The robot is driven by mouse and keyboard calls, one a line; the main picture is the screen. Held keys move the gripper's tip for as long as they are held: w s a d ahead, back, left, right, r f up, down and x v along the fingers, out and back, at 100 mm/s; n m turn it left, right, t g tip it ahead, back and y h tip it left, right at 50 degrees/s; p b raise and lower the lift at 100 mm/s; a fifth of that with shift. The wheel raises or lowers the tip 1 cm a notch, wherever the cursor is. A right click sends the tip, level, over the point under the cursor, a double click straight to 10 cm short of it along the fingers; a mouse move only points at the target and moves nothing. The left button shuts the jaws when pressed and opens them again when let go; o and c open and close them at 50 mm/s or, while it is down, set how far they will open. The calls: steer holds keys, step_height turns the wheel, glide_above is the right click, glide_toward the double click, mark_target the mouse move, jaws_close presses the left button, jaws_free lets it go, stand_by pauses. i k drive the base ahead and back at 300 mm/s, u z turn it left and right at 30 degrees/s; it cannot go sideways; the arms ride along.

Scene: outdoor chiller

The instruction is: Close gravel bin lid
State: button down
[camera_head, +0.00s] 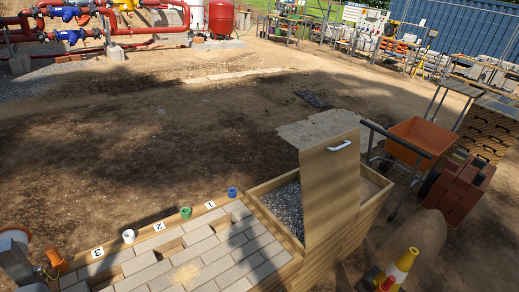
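The gravel bin (273,225) is a wooden box right of centre, with grey gravel (285,206) showing in its left part. Its lid (331,195) is a tan wooden panel that stands up steeply from the box, so the bin is open. A white bar handle (338,146) sits near the lid's top edge, on the face towards me. The lid hides part of the box behind it.
Grey paving blocks (190,262) with numbered marks lie left of the bin. An orange wheelbarrow (420,137), red bricks (460,187) and a yellow-white cone (398,268) stand to the right. Open dirt ground (160,130) lies beyond. Red pipework (150,30) is at the back left.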

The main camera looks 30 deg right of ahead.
mark_target(330, 169)
steer(key=u, duration=2.15)
steer(key=k, duration=2.4)
steer(key=z, duration=1.95)
steer(key=i, duration=1)
